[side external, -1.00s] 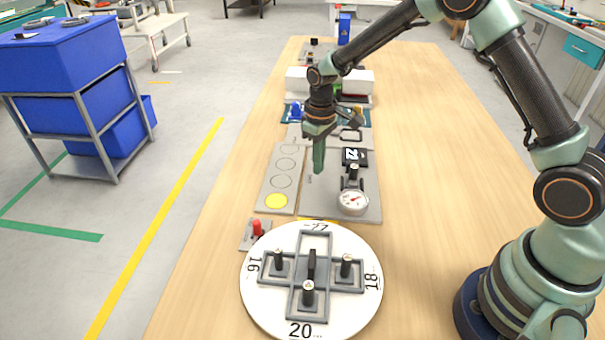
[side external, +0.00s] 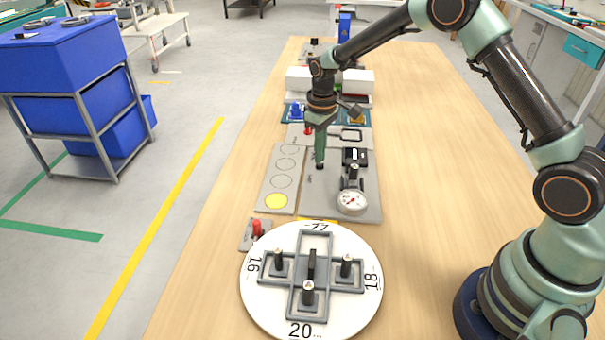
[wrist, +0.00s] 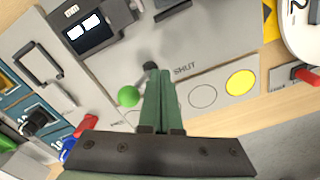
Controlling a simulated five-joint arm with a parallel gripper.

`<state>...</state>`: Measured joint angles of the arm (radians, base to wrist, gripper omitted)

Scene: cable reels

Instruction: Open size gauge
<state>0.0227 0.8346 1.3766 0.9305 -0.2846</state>
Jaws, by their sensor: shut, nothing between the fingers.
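The size gauge sits on a grey plate (side external: 312,205), with a round white dial (side external: 352,202) at its front and a black display unit (side external: 354,157) behind. In the wrist view the display (wrist: 90,32) shows white marks I cannot read. The plate carries the printed word SHUT (wrist: 184,70). A small black knob (wrist: 150,67) and a green ball (wrist: 128,96) are beside my fingertips; whether they are one part I cannot tell. My gripper (side external: 320,162) is shut and empty, pointing down low over the plate. Its fingers (wrist: 157,75) hide part of the plate by the knob.
A strip with a yellow disc (side external: 276,201) and several outlined circles lies left of the plate. A round white turntable (side external: 265,302) with upright posts stands in front. A red switch (side external: 257,228) is near the table's left edge. The right side of the wooden table (side external: 430,130) is clear.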

